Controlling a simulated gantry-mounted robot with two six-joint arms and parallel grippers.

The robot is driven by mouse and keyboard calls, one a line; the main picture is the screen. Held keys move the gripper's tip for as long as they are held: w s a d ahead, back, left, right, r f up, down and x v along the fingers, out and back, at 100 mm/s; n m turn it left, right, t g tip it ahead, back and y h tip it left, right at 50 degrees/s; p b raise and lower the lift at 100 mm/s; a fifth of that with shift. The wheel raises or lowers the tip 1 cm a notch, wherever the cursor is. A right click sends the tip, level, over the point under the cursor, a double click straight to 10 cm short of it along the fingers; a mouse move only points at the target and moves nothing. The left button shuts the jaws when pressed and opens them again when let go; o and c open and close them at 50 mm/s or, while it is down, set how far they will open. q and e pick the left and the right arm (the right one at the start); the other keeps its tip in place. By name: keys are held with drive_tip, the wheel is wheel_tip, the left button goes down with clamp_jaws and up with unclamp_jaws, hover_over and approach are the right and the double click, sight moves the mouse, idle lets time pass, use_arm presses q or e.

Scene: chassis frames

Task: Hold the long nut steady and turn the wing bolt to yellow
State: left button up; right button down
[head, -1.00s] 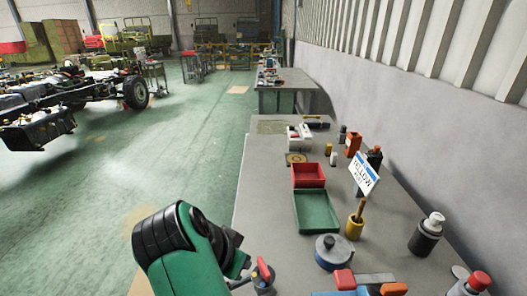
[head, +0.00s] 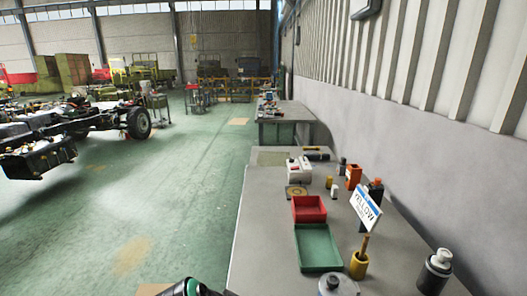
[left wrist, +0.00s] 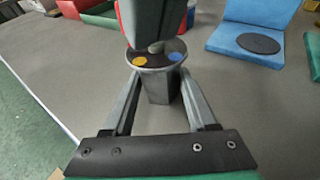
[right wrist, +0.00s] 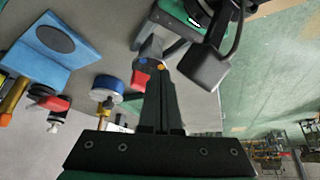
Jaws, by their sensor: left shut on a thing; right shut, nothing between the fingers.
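The long nut (left wrist: 158,86) is a grey upright hex piece, and my left gripper (left wrist: 160,92) is shut on its sides. On its top is a dark disc (left wrist: 156,62) with a yellow spot (left wrist: 138,62) and a blue spot (left wrist: 174,56). A small grey pointer (left wrist: 156,47) points between the spots. Neither gripper shows in the head view.
A sign (head: 366,208) reading YELLOW stands on the bench. Red (head: 308,208) and green (head: 318,248) trays, a yellow cup (head: 358,265) and a dark bottle (head: 434,272) are there too. A blue stand (left wrist: 250,38) with a dark oval lies near the nut.

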drive_tip(key=shift+w+d, duration=0.3)
drive_tip(key=shift+d, duration=0.15)
idle(0.6)
drive_tip(key=shift+s+d, duration=0.1)
drive_tip(key=shift+s, duration=0.05)
idle(0.3)
drive_tip(key=shift+s+d, duration=0.25)
drive_tip(key=shift+d, duration=0.2)
drive_tip(key=shift+s+d, duration=0.2)
drive_tip(key=shift+d, duration=0.25)
drive_tip(key=shift+d, duration=0.1)
drive_tip(key=shift+s, duration=0.15)
drive_tip(key=a+r, duration=0.3)
drive_tip(key=r, duration=0.4)
wheel_tip(320, 180, down, 7)
drive_tip(key=shift+w, duration=0.4)
idle(0.6)
